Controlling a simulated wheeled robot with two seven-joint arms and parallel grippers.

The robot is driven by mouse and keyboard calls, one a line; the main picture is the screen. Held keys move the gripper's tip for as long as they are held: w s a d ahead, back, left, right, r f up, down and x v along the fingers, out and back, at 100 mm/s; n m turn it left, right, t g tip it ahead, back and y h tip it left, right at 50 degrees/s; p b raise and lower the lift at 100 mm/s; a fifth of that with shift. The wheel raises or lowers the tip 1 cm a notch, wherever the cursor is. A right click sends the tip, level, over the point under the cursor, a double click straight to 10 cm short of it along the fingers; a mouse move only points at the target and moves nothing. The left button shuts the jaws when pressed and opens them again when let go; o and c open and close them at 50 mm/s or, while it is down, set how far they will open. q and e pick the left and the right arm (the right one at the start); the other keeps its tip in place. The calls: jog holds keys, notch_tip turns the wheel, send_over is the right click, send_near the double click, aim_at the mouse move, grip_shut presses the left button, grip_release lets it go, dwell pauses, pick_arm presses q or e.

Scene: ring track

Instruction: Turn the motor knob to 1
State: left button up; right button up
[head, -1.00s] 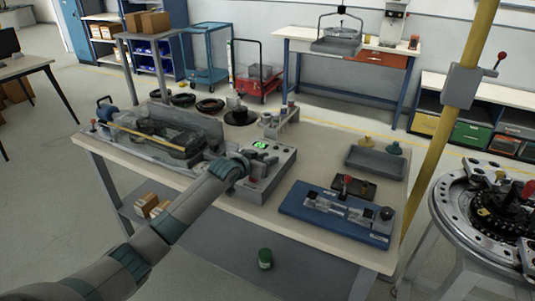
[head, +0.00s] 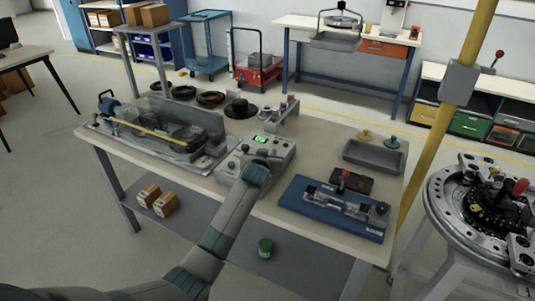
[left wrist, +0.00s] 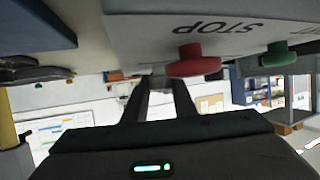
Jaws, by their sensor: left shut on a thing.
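The grey control box (head: 281,151) with a lit green display (head: 260,139) sits at the front middle of the workbench. My left gripper (head: 263,164) is at the box's front face, below the display, and its arm hides part of that face. In the left wrist view the box is upside down, with the word STOP, a red button (left wrist: 194,62) and a green button (left wrist: 276,55). My left gripper (left wrist: 158,83) is shut on a small grey piece at the box face, which I take for the motor knob (left wrist: 158,76). The knob's pointer and its setting are hidden. My right gripper is not in view.
A clear-covered machine (head: 165,128) stands left of the box on the workbench (head: 325,147). A blue fixture (head: 300,205) lies to the right, with a grey tray (head: 375,157) behind it. A yellow post (head: 430,150) and a round table (head: 450,215) stand at the right.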

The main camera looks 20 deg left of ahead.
pick_arm(q)
jog(key=shift+f, duration=0.1)
dwell(0.3)
jog(key=o, duration=1)
jog(key=shift+o, duration=0.2)
jog(key=shift+s, duration=0.15)
jog(key=shift+s+d+r, duration=0.15)
jog(key=shift+s+r, duration=0.1)
jog(key=shift+s, duration=0.15)
jog(key=b+v, duration=0.2)
jog(key=v, duration=1.4)
jog(key=shift+d, duration=0.2)
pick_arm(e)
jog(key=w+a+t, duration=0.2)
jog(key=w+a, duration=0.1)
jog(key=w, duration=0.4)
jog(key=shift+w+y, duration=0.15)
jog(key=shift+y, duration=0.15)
pick_arm(q)
jog(key=shift+s, duration=0.1)
